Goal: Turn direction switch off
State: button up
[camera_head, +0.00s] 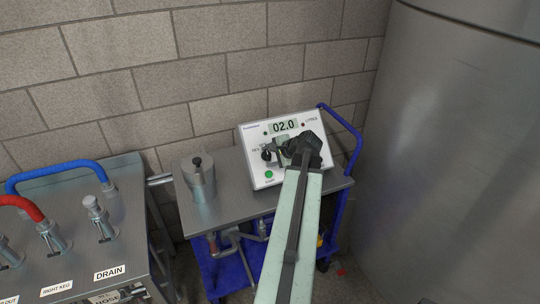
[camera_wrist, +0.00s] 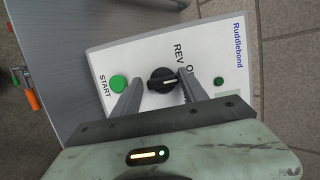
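The white control box (camera_head: 249,176) stands on a grey-topped cart against the wall. It also fills the middle of the wrist view (camera_wrist: 130,52). The direction switch (camera_wrist: 163,80) is a round black knob with a pale pointer mark that points roughly right in the wrist view. "REV" and a label starting with "O" are printed above it; my right finger partly hides the labels on that side. My gripper (camera_wrist: 162,76) is open, one finger on each side of the knob, with gaps visible. In the head view my gripper (camera_head: 279,152) covers part of the box face.
The green START button (camera_wrist: 119,83) lies just left of my left finger. A small green lamp (camera_wrist: 219,81) is beyond my right finger. A metal canister (camera_head: 198,180) shares the cart top (camera_head: 225,207). A large steel tank (camera_head: 450,150) stands at right.

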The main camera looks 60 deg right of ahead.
jog(key=shift+o, duration=0.6)
jog(key=shift+r, duration=0.1)
jog(key=shift+s+r, duration=0.1)
jog(key=shift+r, duration=0.1)
jog(key=p+v, duration=0.5)
jog(key=v, duration=0.2)
jog(key=shift+s, duration=0.2)
